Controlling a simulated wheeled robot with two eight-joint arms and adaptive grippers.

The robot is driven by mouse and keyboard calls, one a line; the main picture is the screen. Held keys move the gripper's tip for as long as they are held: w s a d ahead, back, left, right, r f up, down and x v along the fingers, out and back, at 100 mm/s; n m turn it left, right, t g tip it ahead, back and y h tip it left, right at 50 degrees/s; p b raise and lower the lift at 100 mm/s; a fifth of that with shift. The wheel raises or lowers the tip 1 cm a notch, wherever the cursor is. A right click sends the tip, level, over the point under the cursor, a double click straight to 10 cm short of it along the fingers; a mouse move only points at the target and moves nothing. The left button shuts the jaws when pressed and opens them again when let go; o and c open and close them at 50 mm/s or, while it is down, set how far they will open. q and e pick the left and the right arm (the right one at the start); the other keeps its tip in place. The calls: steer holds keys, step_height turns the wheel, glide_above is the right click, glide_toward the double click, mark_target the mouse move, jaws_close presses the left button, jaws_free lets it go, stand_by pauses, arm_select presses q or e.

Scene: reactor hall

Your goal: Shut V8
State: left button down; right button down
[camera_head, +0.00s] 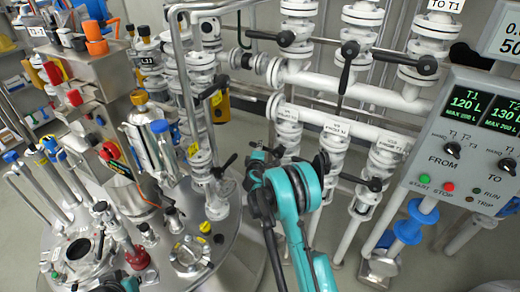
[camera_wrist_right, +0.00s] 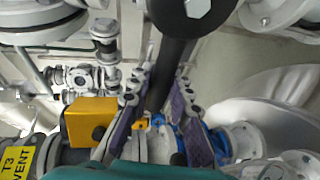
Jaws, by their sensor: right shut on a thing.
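My right gripper (camera_head: 258,168) is at the end of the teal arm in the middle of the head view, mostly hidden by its own wrist, beside the white piping. In the right wrist view my right gripper (camera_wrist_right: 157,100) has its purple-padded fingers on either side of a black lever handle (camera_wrist_right: 172,60), shut on it. The handle runs from a hub with a bolt at the top down between the fingers. I cannot read a V8 label in either view, so the handle's valve name is not confirmed.
White pipes (camera_head: 352,90) with several black-handled valves stand behind and right of the arm. A control panel (camera_head: 465,135) with TO and FROM knobs is at right. A steel vessel top (camera_head: 215,262) crowded with fittings is at left. A yellow block (camera_wrist_right: 90,121) is close left of the fingers.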

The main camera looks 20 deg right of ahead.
stand_by(0.4)
steer(key=c, duration=1.4)
jaws_free()
steer(key=shift+r, duration=0.1)
steer(key=shift+s, duration=0.1)
steer(key=v, duration=1.2)
